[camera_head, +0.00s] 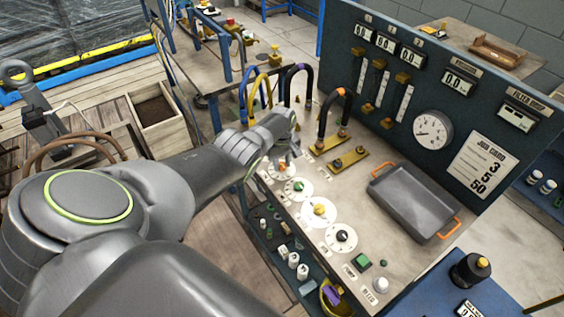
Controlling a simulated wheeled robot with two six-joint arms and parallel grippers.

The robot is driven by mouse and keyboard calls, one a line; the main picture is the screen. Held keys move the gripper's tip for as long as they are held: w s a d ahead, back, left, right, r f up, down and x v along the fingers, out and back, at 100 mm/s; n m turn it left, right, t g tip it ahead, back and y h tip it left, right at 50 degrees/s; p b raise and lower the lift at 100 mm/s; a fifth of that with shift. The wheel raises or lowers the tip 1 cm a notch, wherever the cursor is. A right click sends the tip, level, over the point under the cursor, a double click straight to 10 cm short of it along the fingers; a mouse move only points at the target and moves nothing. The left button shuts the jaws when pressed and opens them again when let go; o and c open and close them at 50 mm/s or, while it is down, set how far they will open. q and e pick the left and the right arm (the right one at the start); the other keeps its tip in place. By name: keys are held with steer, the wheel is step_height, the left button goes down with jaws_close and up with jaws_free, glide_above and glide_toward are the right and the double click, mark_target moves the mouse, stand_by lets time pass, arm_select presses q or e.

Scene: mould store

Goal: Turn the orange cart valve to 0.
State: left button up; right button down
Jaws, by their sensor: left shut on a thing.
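A row of round white dials with coloured knobs runs along the left edge of the cart's grey top. The far dial (276,173) has a small orange patch showing at its knob, which looks like the orange valve. My left gripper (286,161) is over this dial, with its jaws shut on the knob. The jaws hide most of the knob, and I cannot read its setting. Nearer along the row are a green knob (298,186), a yellow knob (319,209) and a black knob (342,236). My right gripper is out of view.
An upright blue panel (400,95) with displays, sliders and a gauge (432,130) stands behind the dials. A grey tray (415,201) with orange handles lies right of them. Looped hoses (334,112) rise just beyond my gripper. A green button (361,261) is near the front.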

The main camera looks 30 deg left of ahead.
mark_target(282, 165)
arm_select(q)
steer(key=shift+w+r, duration=0.1)
steer(key=o, duration=1)
steer(key=shift+c, duration=0.2)
step_height(282, 165, up, 6)
steer(key=p, duration=0.3)
steer(key=shift+r, duration=0.1)
step_height(282, 165, up, 11)
